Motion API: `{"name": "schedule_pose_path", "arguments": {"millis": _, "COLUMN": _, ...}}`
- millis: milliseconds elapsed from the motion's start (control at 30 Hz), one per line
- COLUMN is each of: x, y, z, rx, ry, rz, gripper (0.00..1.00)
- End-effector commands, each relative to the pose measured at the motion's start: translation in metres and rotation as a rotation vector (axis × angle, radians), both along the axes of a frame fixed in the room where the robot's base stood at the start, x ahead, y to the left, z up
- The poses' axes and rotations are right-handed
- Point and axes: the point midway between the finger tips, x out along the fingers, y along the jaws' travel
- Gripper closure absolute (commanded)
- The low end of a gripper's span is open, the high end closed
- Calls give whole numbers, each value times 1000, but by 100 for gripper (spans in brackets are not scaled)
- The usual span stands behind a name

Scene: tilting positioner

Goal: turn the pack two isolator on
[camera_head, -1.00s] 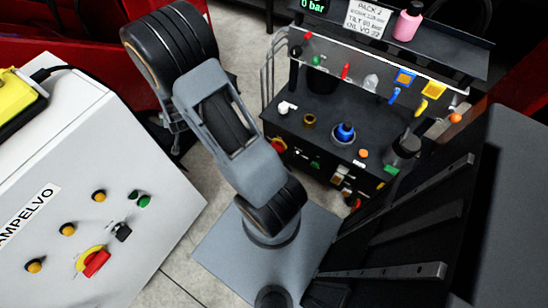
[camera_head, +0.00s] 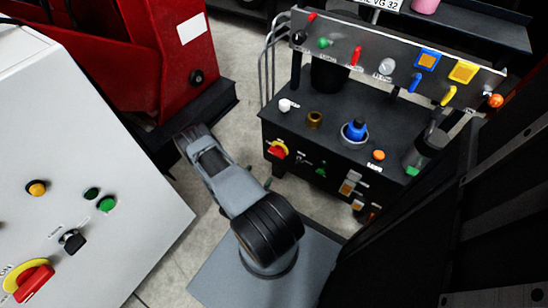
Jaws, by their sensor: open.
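The pack two isolator (camera_head: 278,149) is a red rotary handle on a yellow plate, at the left end of the front face of the dark hydraulic pack (camera_head: 395,165). Its handle looks slanted; at this size I cannot tell its exact setting. No part of my arm covers it. My arm rises from its base at the lower middle and leans up and left, left of the pack. My gripper does not show, so its place relative to the isolator is not visible.
A similar larger red-and-yellow switch (camera_head: 32,284) is on the white cabinet (camera_head: 120,160) at left. The pack's upper panel (camera_head: 380,62) carries several coloured valves and knobs. A blue-capped fitting (camera_head: 355,130) stands on its top. A red machine (camera_head: 165,60) is behind. Concrete floor shows between cabinet and pack.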

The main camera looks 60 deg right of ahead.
Motion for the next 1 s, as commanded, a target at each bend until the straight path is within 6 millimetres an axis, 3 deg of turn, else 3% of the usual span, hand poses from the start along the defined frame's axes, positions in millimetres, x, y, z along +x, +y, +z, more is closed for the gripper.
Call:
{"name": "schedule_pose_path", "arguments": {"millis": 400, "x": -2, "y": -77, "z": -1, "rx": -2, "ry": -5, "rz": -6, "gripper": 0}}
{"name": "schedule_pose_path", "arguments": {"millis": 600, "x": -1, "y": -106, "z": -1, "rx": -1, "ry": -4, "rz": -2, "gripper": 0}}
{"name": "schedule_pose_path", "arguments": {"millis": 1000, "x": -1, "y": -126, "z": 0, "rx": 1, "ry": -2, "rz": 1, "gripper": 0}}
